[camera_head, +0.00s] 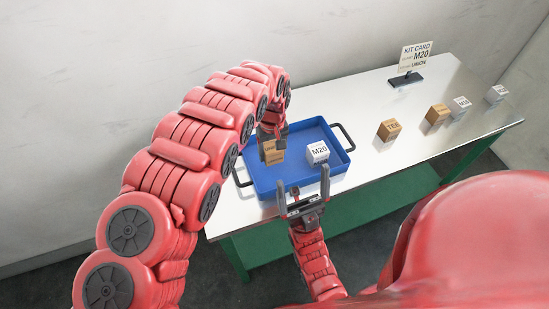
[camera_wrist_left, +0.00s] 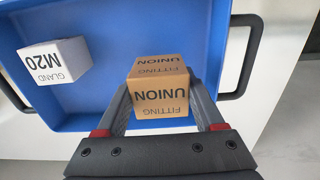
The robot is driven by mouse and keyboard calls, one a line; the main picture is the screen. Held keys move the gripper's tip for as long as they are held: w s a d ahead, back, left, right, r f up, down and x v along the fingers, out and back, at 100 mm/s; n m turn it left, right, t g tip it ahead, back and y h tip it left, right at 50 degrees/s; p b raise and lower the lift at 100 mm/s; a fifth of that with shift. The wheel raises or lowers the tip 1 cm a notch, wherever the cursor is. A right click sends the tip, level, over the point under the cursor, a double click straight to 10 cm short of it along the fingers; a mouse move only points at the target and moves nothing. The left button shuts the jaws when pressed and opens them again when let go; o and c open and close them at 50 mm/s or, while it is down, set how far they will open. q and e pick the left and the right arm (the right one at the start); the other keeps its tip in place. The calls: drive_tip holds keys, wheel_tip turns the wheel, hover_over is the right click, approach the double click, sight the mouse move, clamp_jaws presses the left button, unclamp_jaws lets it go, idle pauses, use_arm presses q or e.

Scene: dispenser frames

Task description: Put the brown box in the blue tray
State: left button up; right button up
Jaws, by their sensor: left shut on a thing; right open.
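The brown box (camera_head: 274,155), marked "UNION" and "FITTING" in the left wrist view (camera_wrist_left: 160,91), is between the fingers of my left gripper (camera_head: 270,136). That gripper is shut on it; its fingers also show in the left wrist view (camera_wrist_left: 159,108). The box is over the inside of the blue tray (camera_head: 268,185), in its left part; I cannot tell whether it touches the floor. The tray also shows in the left wrist view (camera_wrist_left: 110,30). My right gripper (camera_head: 303,190) is open and empty at the tray's front edge.
A white box marked "M20" (camera_head: 317,152) sits in the tray's right part. Several brown and white boxes, including a brown one (camera_head: 389,130), stand to the right on the metal table (camera_head: 375,160). A kit card (camera_head: 415,56) stands at the back.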

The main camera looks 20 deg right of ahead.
sight(272, 159)
use_arm(q)
drive_tip(key=shift+s+a+f+p, duration=0.1)
drive_tip(key=shift+f+p, duration=0.4)
drive_tip(key=shift+f, duration=0.8)
drive_tip(key=shift+f+p, duration=0.3)
drive_tip(key=shift+f, duration=0.35)
drive_tip(key=shift+f+b, duration=0.2)
drive_tip(key=shift+b, duration=0.1)
drive_tip(key=o, duration=1.6)
drive_tip(key=shift+r, duration=0.15)
